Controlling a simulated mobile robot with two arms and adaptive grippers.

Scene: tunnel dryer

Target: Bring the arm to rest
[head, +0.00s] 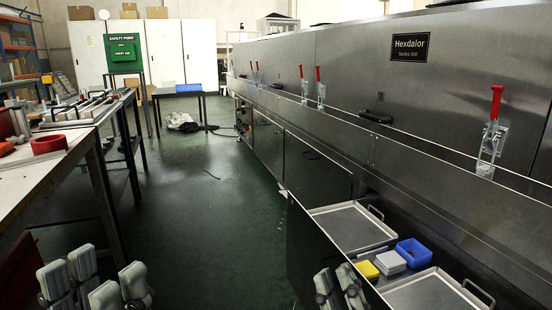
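My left gripper (95,283) is at the bottom left of the head view, in front of the workbench. Its pale grey finger pads point up in two groups with a gap between them, and nothing shows in the gap. My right gripper (339,287) is at the bottom, beside the dryer's front shelf, and the frame's lower edge cuts it off. Two of its pale finger parts show side by side. Whether it is open or shut is not clear, and I see no object in it.
The steel tunnel dryer (420,75) with red-handled clamps (494,125) fills the right side. Its shelf holds metal trays (352,226), a blue bin (414,252), a yellow block (367,269) and a grey-white block (390,262). A cluttered workbench (40,165) stands left. The green floor (215,215) between is mostly clear.

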